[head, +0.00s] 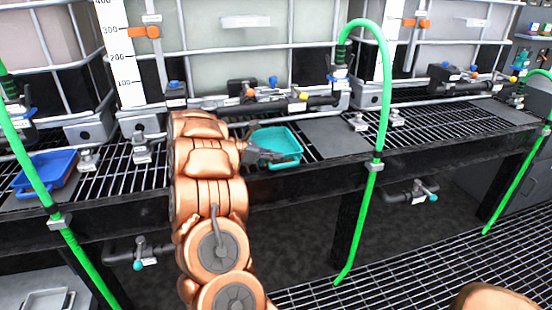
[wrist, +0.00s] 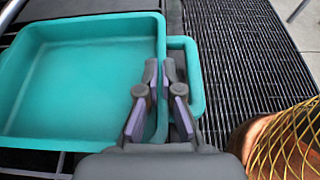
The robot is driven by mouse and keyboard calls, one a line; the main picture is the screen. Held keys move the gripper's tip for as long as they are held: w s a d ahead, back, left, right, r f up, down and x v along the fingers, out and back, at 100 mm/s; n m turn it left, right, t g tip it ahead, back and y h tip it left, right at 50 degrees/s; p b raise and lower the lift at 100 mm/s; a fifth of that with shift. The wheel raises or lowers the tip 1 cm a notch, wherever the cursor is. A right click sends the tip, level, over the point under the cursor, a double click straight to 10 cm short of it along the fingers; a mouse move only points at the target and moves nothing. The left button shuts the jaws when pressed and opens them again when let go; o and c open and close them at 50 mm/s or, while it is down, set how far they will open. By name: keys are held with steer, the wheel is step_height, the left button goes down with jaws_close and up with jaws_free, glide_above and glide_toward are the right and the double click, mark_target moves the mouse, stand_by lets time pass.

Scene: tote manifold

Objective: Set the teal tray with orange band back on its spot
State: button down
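The teal tray (head: 279,160) is at the front edge of the slatted shelf, below the middle tank's valve. In the wrist view the empty tray (wrist: 85,75) fills the left side, with a looped handle (wrist: 196,85) on its right. My gripper (head: 272,157) reaches it from the left in the head view. In the wrist view my gripper (wrist: 161,66) has its fingers close together on both sides of the tray's right wall, one inside the tray and one in the handle loop. No orange band shows. I cannot tell whether the tray rests or hangs slightly raised.
A blue tray (head: 45,172) sits on the shelf at far left. A grey plate (head: 335,137) lies right of the teal tray. A green hose (head: 386,90) arches down in front of the shelf. Valves and pipes (head: 270,103) stand behind the tray.

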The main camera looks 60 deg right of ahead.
steer(key=shift+f, duration=0.2)
steer(key=shift+f+b, duration=0.2)
steer(key=shift+b, duration=0.1)
steer(key=c, duration=1.3)
jaws_free()
steer(key=shift+r, duration=0.15)
steer(key=shift+r+p, duration=0.15)
steer(key=shift+p, duration=0.35)
steer(key=v, duration=1)
steer(key=shift+w+a+b, duration=0.25)
steer(key=shift+b, duration=0.1)
steer(key=shift+w+a+r, duration=0.2)
steer(key=shift+w+a, duration=0.2)
steer(key=shift+a, duration=0.05)
